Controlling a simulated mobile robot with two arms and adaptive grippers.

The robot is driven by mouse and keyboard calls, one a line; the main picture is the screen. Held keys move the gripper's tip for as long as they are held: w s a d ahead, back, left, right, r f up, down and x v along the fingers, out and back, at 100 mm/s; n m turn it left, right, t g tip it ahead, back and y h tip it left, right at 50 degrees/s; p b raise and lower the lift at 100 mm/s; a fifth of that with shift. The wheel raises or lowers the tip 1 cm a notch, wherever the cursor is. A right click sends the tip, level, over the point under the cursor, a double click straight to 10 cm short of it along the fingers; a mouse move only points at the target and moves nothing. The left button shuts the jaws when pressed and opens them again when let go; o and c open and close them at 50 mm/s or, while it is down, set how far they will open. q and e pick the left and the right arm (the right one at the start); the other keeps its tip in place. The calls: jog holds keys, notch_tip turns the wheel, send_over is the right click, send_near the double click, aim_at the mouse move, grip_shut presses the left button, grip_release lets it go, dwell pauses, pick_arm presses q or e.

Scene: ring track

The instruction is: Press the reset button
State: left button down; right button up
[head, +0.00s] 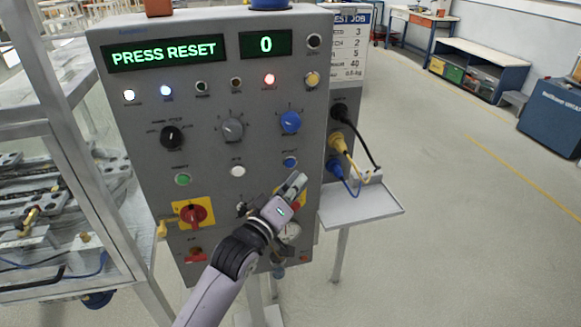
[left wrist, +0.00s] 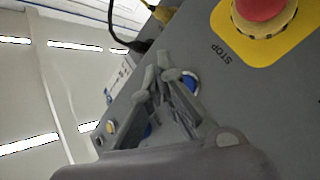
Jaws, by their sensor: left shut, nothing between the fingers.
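The grey control panel (head: 140,110) has a green display (head: 166,52) that reads "PRESS RESET". A small blue button (head: 290,162) sits on the right of the panel, below a blue knob (head: 290,122); its label is too small to read surely. My left gripper (head: 298,180) is shut and empty, with its tips just below the blue button. In the left wrist view the blue button (left wrist: 191,82) shows in its pale ring beside my left fingertips (left wrist: 165,70). I cannot tell whether they touch the panel. My right gripper is out of view.
A red stop button (left wrist: 262,8) on a yellow plate is close by in the left wrist view. Plugs with cables (head: 338,142) stick out of the panel's right side, above a small shelf (head: 365,207). A metal frame (head: 70,150) stands at left. Open floor lies to the right.

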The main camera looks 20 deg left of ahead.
pick_arm(q)
jog(key=shift+w+a, duration=0.5)
jog(key=shift+w, duration=0.2)
jog(key=shift+w+r, duration=0.1)
dwell(1.0)
jog(key=shift+w+a, duration=0.25)
jog(key=shift+w+a, duration=0.2)
jog(key=shift+w, duration=0.15)
dwell(0.7)
jog(key=shift+s+p, duration=0.1)
jog(key=shift+p, duration=0.2)
jog(key=shift+s+d+p, duration=0.45)
jog(key=shift+s, duration=0.2)
